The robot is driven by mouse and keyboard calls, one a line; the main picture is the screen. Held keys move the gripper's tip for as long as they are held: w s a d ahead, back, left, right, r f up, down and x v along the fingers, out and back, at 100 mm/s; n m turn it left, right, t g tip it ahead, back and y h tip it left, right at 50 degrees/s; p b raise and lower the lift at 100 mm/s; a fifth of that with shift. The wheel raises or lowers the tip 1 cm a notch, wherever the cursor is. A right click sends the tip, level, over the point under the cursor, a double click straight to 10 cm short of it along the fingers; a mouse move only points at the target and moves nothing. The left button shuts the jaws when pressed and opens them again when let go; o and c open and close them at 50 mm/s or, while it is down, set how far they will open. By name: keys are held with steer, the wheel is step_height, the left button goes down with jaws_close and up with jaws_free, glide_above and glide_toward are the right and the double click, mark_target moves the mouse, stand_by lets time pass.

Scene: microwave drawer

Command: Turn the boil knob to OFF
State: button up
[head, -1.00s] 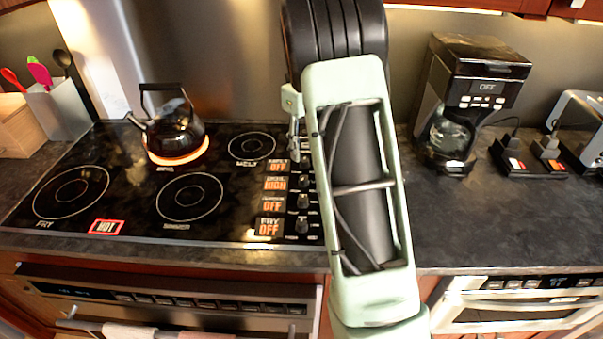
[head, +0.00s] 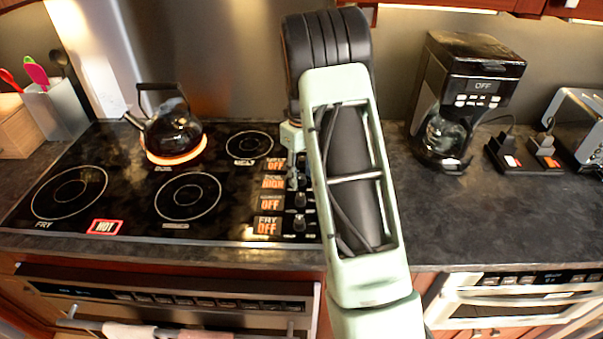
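The boil label (head: 272,182) on the black stove reads HIGH in orange. The boil knob beside it, second from the back in the knob column, is mostly hidden by my gripper. My gripper (head: 293,180) points down at that spot. Its fingers are small, dark and partly behind my arm, so I cannot tell whether they are open or touch the knob. The rear left burner (head: 174,157) glows orange under a black kettle (head: 175,133).
The simmer knob (head: 300,200) and fry knob (head: 299,224) stand just in front; their labels read OFF. A HOT sign (head: 104,227) is lit at the front left. A coffee maker (head: 466,95) stands right of the stove, with clear counter (head: 490,220) before it.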

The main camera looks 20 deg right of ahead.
jaws_close()
